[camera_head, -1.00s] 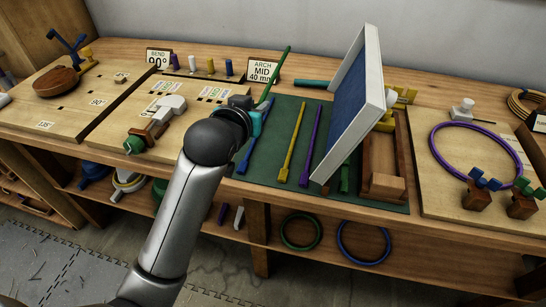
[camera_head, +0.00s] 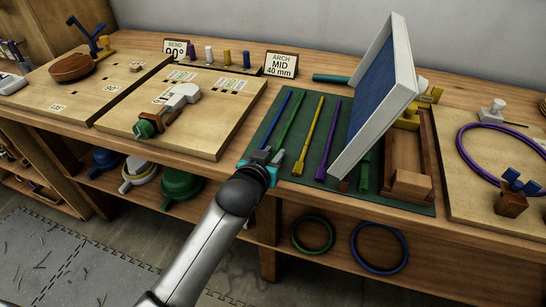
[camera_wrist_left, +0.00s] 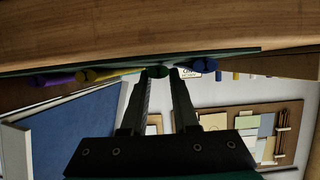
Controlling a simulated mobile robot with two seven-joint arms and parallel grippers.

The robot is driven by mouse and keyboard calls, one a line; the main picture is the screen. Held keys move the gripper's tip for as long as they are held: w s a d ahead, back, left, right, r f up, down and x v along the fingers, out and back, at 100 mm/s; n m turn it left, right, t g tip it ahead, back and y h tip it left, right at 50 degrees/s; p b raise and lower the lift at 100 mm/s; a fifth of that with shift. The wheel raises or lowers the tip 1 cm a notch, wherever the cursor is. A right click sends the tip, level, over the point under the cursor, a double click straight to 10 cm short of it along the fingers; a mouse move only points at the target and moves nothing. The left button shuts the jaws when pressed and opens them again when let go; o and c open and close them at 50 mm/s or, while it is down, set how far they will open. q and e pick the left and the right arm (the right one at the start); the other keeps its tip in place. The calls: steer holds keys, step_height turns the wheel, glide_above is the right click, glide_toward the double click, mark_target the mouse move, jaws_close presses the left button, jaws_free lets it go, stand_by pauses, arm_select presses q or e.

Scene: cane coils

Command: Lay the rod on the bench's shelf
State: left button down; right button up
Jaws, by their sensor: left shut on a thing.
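The green rod (camera_head: 292,117) is in line with the blue, yellow and purple rods over the green mat (camera_head: 265,127). My left gripper (camera_head: 271,157) is shut on its near end, at the front edge of the mat. In the left wrist view the green rod's end (camera_wrist_left: 158,71) sits between the fingertips. I cannot tell whether the rod touches the mat. The bench's shelf (camera_head: 345,244) shows below the bench top. My right gripper is not in view.
A blue rod (camera_head: 272,122) lies left of the held rod; a yellow rod (camera_head: 310,137) and a purple rod (camera_head: 329,140) lie right. A tilted white-framed panel (camera_head: 378,95) stands further right. A green ring (camera_head: 298,247) and a blue ring (camera_head: 356,254) lie on the shelf.

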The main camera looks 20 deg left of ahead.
arm_select(q)
steer(key=shift+f, duration=0.15)
steer(key=c, duration=0.9)
jaws_free()
steer(key=shift+c, duration=0.2)
steer(key=shift+r, duration=0.2)
steer(key=p+v, duration=0.3)
steer(key=v, duration=0.9)
